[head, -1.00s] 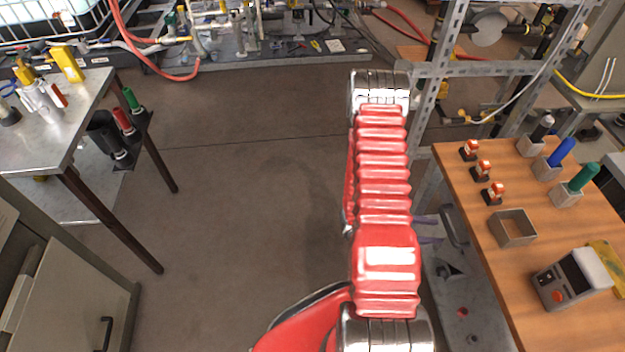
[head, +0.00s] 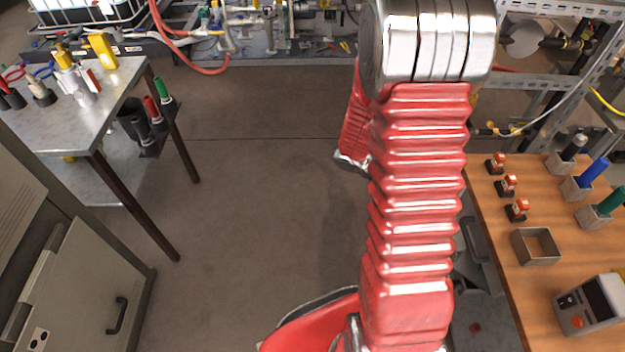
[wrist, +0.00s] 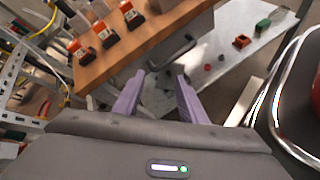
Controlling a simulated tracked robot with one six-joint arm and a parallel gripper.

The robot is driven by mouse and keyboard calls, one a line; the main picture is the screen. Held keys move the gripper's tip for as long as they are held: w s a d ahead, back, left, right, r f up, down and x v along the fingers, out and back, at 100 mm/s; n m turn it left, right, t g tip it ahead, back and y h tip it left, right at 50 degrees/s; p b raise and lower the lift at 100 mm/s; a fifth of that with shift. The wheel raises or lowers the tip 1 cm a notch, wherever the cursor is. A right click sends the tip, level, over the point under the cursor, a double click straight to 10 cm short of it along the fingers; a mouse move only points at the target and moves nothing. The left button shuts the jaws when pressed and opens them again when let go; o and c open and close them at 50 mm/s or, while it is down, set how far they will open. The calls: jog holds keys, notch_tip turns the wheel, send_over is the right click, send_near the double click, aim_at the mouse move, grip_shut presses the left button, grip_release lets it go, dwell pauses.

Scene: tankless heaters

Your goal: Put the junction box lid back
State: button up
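My gripper (wrist: 160,75) is open, its two purple fingers apart with nothing between them. In the wrist view it points over the grey lower shelf (wrist: 218,78) beside the wooden bench. My gripper is hidden in the head view. No junction box or lid can be identified for certain. A small open square grey box (head: 536,262) stands on the wooden bench, but I cannot tell whether it belongs to the task. In the wrist view, a small orange-red open box (wrist: 242,42) and a green block (wrist: 263,25) lie on the shelf.
The wooden bench (head: 510,285) at right carries red-topped switches (head: 507,186), coloured handles in holders and a grey device (head: 588,305). A metal table (head: 85,112) with tools and a grey cabinet (head: 75,290) stand at left. The floor between is clear.

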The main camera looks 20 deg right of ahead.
jog(key=w+a+r+m+t+y, duration=0.1)
jog(key=a+r+t+y, duration=0.2)
jog(key=a+r, duration=0.4)
jog(key=w+a+r+m+t+y, duration=0.1)
jog(key=a+r+t+y, duration=0.2)
jog(key=a, duration=1.1)
jog(key=a+r+m+t+y, duration=0.1)
jog(key=a+r+t+y, duration=0.2)
jog(key=a+r+t, duration=0.3)
jog(key=a+r, duration=0.4)
jog(key=r, duration=0.1)
jog(key=shift+w+a+m+t, duration=0.15)
jog(key=shift+w+m+t, duration=0.15)
jog(key=shift+w+m, duration=0.1)
